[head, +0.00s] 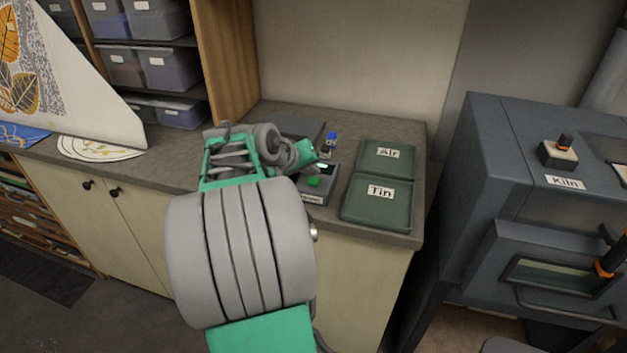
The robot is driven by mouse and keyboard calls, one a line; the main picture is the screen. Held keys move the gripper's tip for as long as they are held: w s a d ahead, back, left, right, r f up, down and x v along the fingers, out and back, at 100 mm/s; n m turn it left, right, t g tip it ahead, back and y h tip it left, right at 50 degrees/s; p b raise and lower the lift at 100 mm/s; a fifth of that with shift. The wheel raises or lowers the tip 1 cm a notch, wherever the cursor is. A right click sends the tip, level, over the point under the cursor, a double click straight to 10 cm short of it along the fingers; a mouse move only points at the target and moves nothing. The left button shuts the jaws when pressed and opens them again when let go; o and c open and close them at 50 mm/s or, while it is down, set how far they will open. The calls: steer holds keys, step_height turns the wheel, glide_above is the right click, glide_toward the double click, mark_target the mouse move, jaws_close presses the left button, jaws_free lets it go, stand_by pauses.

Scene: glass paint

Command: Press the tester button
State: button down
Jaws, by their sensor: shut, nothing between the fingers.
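The tester (328,185) is a small grey box on the counter, left of the two green trays. Its green button (314,181) shows on top, near the front. A small lit patch shows behind the button, and a partly covered label is on the front. My gripper (308,152) is just behind and above the tester, at the end of my arm, which reaches in from the front. It is shut and empty. Its fingertips are too small and too covered to make out, and I cannot tell whether they touch the tester. The button looks uncovered.
The Air tray (386,170) and Tin tray (358,212) lie empty to the right. A small blue-topped item (331,137) stands behind the tester. A dark flat panel (302,130) lies behind my gripper. The kiln (500,150) stands right, across a gap. Shelves with bins are at back left.

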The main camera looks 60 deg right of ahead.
mark_target(312, 182)
steer(key=shift+f, duration=0.1)
stand_by(0.6)
steer(key=shift+f+b, duration=0.35)
steer(key=shift+f+b, duration=0.45)
steer(key=shift+f, duration=0.1)
stand_by(0.5)
stand_by(0.3)
steer(key=shift+r+p, duration=0.65)
steer(key=shift+r, duration=0.3)
steer(key=shift+r, duration=0.1)
steer(key=shift+r+p, duration=1.75)
steer(key=shift+r, duration=0.65)
